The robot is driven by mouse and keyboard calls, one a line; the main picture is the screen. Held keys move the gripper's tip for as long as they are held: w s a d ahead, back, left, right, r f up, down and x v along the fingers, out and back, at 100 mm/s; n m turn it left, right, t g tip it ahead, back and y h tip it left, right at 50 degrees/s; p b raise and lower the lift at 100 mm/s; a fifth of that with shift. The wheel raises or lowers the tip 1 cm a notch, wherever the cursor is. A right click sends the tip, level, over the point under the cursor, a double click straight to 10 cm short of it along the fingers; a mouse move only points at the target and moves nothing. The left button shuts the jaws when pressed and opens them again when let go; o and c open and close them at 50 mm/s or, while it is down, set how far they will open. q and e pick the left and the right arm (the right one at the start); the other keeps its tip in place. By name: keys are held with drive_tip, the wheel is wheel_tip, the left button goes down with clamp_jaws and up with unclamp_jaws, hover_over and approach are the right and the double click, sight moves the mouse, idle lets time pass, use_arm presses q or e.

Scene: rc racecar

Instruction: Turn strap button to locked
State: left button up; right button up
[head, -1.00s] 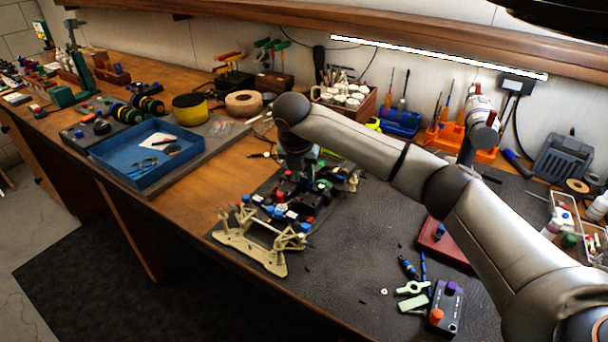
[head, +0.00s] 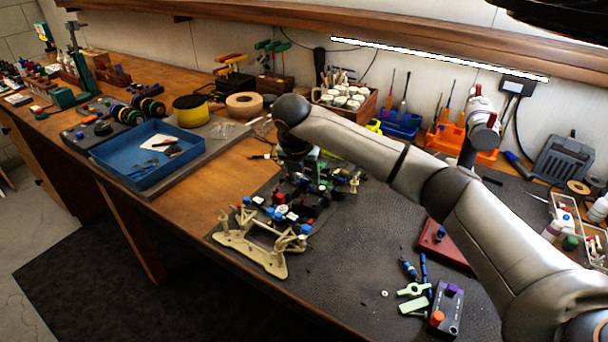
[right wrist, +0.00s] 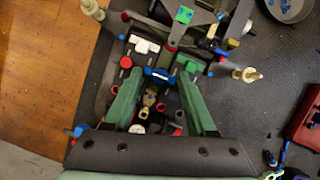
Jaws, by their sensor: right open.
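The RC racecar chassis (head: 255,250) stands on the dark mat, with a beige bumper frame at its near end and red, blue, black and white parts behind. My right arm reaches over its far part in the head view. In the right wrist view my right gripper (right wrist: 160,78) points down at the chassis, its two green fingers apart. A small blue part (right wrist: 159,73) shows between the fingertips, with no clear grip on it. I cannot tell for sure which part is the strap button, or its setting. My left gripper is not in view.
A blue tray (head: 130,178) with small tools lies to the left.

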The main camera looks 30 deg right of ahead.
drive_tip(key=shift+r, duration=0.1)
drive_tip(key=b+v, duration=0.1)
drive_tip(key=v, duration=1.1)
drive_tip(key=shift+s+r, duration=0.1)
drive_tip(key=shift+r, duration=0.05)
drive_tip(key=shift+s+a, duration=0.1)
